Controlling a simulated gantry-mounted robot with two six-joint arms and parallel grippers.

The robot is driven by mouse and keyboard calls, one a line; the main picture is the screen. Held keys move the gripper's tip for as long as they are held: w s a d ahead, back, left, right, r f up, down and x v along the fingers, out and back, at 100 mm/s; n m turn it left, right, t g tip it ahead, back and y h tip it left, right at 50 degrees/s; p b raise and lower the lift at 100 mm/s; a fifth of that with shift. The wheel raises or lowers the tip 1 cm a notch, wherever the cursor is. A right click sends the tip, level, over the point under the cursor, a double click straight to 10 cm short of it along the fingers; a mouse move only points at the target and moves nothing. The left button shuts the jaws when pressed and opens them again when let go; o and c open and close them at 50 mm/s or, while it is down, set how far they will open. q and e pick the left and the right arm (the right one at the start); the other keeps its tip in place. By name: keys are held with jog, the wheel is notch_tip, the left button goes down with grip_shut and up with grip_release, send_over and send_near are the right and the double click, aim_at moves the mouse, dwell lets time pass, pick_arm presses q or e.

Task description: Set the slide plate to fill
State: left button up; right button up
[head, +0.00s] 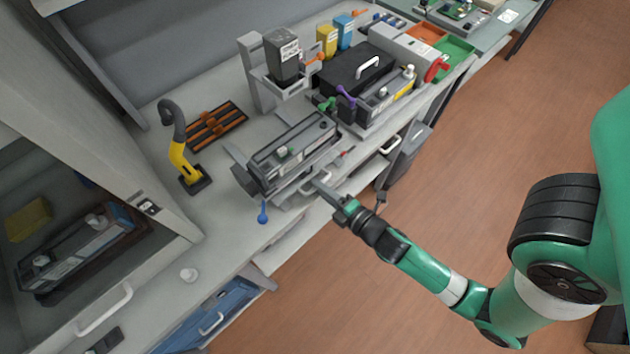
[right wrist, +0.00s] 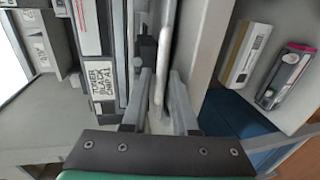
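A dark toner cartridge (head: 296,142) lies in a grey cradle near the bench's front edge. In the right wrist view the side of this station carries a label (right wrist: 101,80) reading toner black. My right gripper (head: 318,183) reaches the front side of the cradle. In the right wrist view its two fingers (right wrist: 161,88) stand apart, with a thin pale bar (right wrist: 160,75) between them; contact with it cannot be made out. Which part is the slide plate, and its setting, is not clear. My left gripper is not in view.
A hopper stand (head: 283,60), a black case (head: 345,72) and another cartridge (head: 388,95) stand behind. A blue-handled tool (head: 263,212) lies near the front edge. An open cabinet holds a cartridge (head: 80,245).

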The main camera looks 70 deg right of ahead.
jog(key=shift+s, duration=0.1)
jog(key=shift+c, duration=0.3)
grip_shut()
dwell(1.1)
